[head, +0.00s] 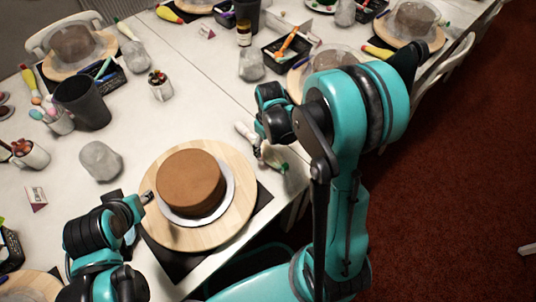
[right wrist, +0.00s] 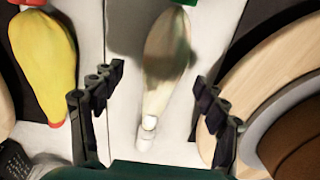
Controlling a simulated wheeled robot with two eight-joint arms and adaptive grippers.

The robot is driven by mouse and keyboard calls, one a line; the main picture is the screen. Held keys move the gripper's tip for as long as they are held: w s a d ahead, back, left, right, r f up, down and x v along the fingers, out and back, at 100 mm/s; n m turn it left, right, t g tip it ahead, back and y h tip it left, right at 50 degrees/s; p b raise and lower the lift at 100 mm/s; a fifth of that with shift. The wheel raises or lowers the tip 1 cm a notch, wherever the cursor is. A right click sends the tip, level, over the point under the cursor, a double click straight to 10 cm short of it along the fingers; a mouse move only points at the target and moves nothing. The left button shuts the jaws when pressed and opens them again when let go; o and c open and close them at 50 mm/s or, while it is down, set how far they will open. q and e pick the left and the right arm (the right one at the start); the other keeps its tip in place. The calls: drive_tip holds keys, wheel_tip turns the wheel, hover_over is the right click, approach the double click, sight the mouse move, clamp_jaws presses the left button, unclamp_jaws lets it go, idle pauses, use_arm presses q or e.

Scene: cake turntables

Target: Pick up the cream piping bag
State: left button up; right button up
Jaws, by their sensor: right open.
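The cream piping bag (right wrist: 165,60) lies on the white table, pale and translucent, with a white nozzle end and a green end. In the right wrist view it lies lengthwise between the fingers of my right gripper (right wrist: 158,88), which is open, with a gap on both sides. In the head view the bag (head: 272,157) lies right of the nearest cake, partly hidden by my right gripper (head: 260,140). My left gripper (head: 142,200) is at the left edge of that cake's turntable, away from the bag; its opening is unclear.
A brown cake (head: 190,182) stands on a round wooden turntable (head: 225,232) close left of the bag. A yellow piping bag (right wrist: 45,62) lies on the other side in the right wrist view.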

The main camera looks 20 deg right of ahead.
sight(268, 149)
drive_tip(key=f+b, duration=0.1)
drive_tip(key=f, duration=0.3)
drive_tip(key=shift+a+b, duration=0.2)
drive_tip(key=shift+b, duration=0.15)
drive_tip(key=shift+r, duration=0.1)
drive_tip(key=c, duration=0.8)
drive_tip(key=shift+r, duration=0.1)
